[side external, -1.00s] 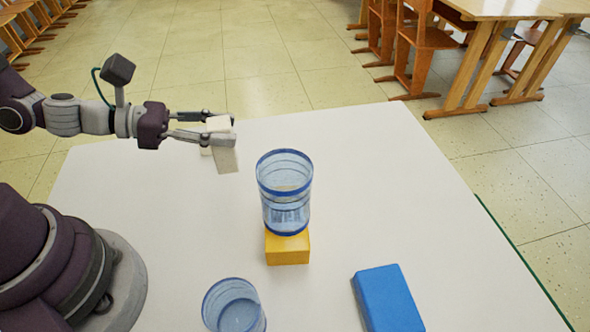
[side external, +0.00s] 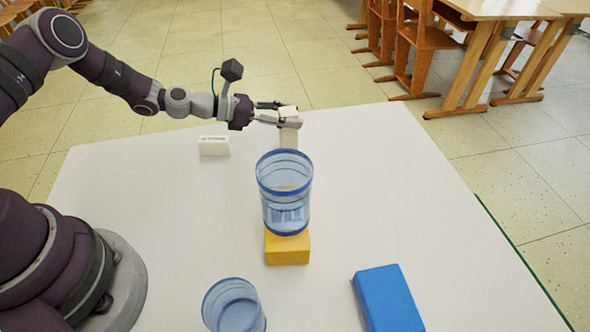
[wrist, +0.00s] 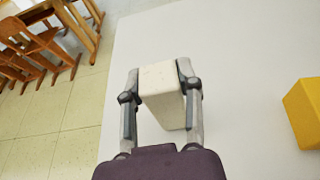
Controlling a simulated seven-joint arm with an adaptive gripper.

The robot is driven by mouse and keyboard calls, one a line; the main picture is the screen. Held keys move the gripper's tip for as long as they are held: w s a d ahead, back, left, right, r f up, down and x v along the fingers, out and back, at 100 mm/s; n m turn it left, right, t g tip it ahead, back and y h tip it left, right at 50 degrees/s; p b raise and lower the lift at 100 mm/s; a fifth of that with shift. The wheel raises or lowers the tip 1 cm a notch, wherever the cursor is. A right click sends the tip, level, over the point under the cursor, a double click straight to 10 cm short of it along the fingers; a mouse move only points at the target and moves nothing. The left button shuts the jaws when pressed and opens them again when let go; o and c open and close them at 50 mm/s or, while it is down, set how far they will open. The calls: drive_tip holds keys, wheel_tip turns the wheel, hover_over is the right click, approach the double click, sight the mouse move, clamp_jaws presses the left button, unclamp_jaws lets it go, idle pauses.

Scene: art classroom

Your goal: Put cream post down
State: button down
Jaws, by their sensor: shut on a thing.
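The cream post (side external: 289,137) is in my gripper (side external: 287,114), over the far part of the white table, behind the blue-tinted clear container in the side view. It looks upright, and its lower end is partly hidden by that container. In the wrist view the cream post (wrist: 164,92) sits between both fingers of my gripper (wrist: 159,80), which press on its sides near the top. I cannot tell whether its bottom touches the table.
A clear container (side external: 285,190) stands on a yellow block (side external: 287,250). Another clear container (side external: 234,306) and a blue block (side external: 388,300) are nearer the front. A small cream block (side external: 214,146) lies at the far left. The white table (side external: 380,160) is bare at the right.

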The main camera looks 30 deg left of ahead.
drive_tip(key=shift+f, duration=0.25)
drive_tip(key=c, duration=0.7)
unclamp_jaws()
drive_tip(key=shift+c, duration=0.2)
drive_tip(key=shift+r, duration=0.1)
drive_tip(key=v, duration=1.1)
drive_tip(key=s+r+m+g+y, duration=0.2)
drive_tip(key=s+r+m+y, duration=0.3)
drive_tip(key=m, duration=0.8)
drive_tip(key=s+r+m+g+y, duration=0.2)
drive_tip(key=s+r+m+y, duration=0.3)
drive_tip(key=s+m, duration=0.5)
drive_tip(key=shift+s+d+r+m+g, duration=0.2)
drive_tip(key=shift+s+r+m+g, duration=0.2)
drive_tip(key=shift+r+m, duration=1.25)
